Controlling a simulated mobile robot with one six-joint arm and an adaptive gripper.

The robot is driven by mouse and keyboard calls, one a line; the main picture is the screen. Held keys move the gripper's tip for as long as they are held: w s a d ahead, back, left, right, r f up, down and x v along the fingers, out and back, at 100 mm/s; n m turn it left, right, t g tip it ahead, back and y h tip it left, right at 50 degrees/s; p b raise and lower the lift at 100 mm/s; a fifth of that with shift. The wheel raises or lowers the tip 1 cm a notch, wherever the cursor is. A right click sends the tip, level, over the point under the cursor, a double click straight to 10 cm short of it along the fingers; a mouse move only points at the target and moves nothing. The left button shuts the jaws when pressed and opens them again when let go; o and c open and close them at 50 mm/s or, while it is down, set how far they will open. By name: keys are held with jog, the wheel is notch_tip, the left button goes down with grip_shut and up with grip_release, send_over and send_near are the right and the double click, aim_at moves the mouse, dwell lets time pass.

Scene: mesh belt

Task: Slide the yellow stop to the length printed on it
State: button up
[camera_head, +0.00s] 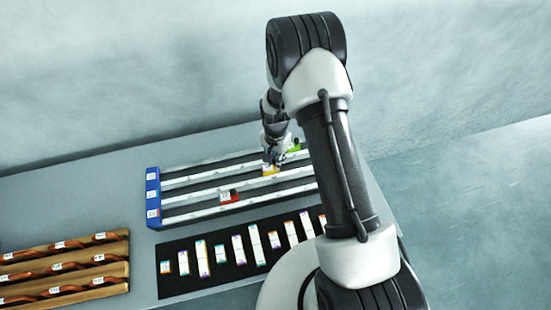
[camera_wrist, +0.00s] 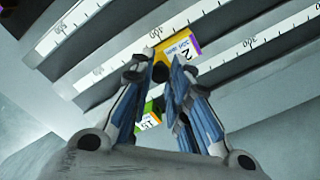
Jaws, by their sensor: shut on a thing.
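The yellow stop (camera_head: 270,171) sits on the middle of three white-scaled rails (camera_head: 200,184), right of the rail's centre. In the wrist view the yellow stop (camera_wrist: 179,47) carries a white and purple label with a large "2"; its length print is too small to read surely. My gripper (camera_wrist: 163,72) is shut on the yellow stop, its fingers at the stop's near side. My gripper (camera_head: 273,160) also shows small in the head view, partly blended with the arm. The scale has printed numbers, but which mark the stop stands at is unclear.
A red stop (camera_head: 229,197) is on the front rail and a green stop (camera_head: 294,148) on the back rail. Blue end blocks (camera_head: 152,184) close the left ends. A black mat (camera_head: 175,286) with several labelled strips lies in front. A wooden rack (camera_head: 118,270) with twisted rods is at left.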

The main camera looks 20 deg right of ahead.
grip_shut()
jog(key=a+b, duration=0.1)
jog(key=a, duration=0.5)
jog(key=shift+a, duration=0.35)
jog(key=o, duration=0.8)
grip_release()
jog(key=shift+d, duration=0.15)
jog(key=shift+r, duration=0.1)
